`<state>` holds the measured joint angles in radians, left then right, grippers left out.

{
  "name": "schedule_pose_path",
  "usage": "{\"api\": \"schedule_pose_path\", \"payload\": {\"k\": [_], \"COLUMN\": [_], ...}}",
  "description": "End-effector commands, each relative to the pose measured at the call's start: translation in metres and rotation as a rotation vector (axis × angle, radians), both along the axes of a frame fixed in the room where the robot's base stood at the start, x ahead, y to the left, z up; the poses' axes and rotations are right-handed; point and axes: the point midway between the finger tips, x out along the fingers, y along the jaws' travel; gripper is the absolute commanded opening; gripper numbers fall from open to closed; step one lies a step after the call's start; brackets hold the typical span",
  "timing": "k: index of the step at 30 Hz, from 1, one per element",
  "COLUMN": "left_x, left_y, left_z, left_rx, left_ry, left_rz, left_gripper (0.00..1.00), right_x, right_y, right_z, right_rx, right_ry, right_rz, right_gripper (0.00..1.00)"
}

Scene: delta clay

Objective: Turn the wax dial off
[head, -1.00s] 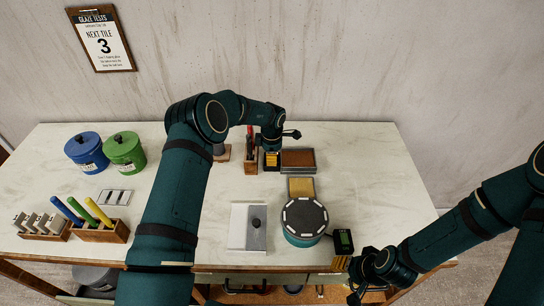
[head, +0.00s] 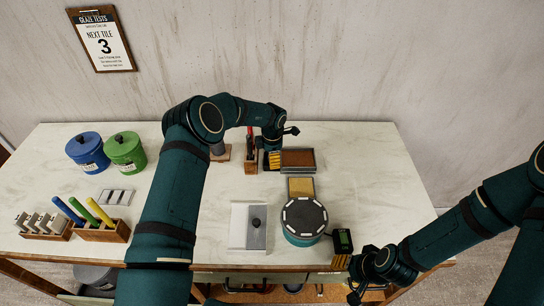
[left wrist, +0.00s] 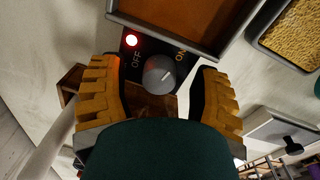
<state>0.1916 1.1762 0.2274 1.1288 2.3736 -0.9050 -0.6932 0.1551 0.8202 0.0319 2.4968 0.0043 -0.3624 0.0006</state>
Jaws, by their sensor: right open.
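The wax dial (left wrist: 159,75) is a round grey knob on a dark panel, seen in the left wrist view. OFF is printed to its left and ON to its upper right; its pale mark points toward ON. A red light (left wrist: 131,40) glows beside OFF. The panel joins the wax pan (left wrist: 185,18), a brown-filled tray that also shows in the head view (head: 298,159). My left gripper (left wrist: 160,92) is open, its orange fingers apart on either side of the dial. In the head view the left gripper (head: 273,160) hides the dial. My right gripper (head: 348,278) is at the table's front edge.
A tool holder (head: 251,166) stands just left of my left gripper. A yellow sponge-like tray (head: 301,187), a banding wheel (head: 304,216), a white-and-grey board (head: 240,226) and a small display box (head: 343,240) lie nearer the front. The table's right side is clear.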

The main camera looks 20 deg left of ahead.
Motion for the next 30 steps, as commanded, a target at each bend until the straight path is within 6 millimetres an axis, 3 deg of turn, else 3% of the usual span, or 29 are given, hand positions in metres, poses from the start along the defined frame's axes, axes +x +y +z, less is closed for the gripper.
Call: {"api": "schedule_pose_path", "payload": {"k": [8,22,30], "left_x": [0.000,-0.004,-0.006], "left_y": [0.000,-0.002,-0.003], "left_z": [0.008,0.094,0.119], "left_rx": [0.000,0.000,0.000], "left_ry": [-0.002,-0.004,-0.001], "left_rz": [0.000,0.000,0.000], "left_gripper": [0.63,0.63,0.63], "right_x": [0.000,0.000,0.000], "right_y": [0.000,0.000,0.000], "right_z": [0.000,0.000,0.000], "right_rx": [0.000,0.000,0.000], "right_ry": [-0.001,0.000,0.000], "right_rz": [0.000,0.000,0.000], "right_gripper": [0.47,0.47,0.47]}}
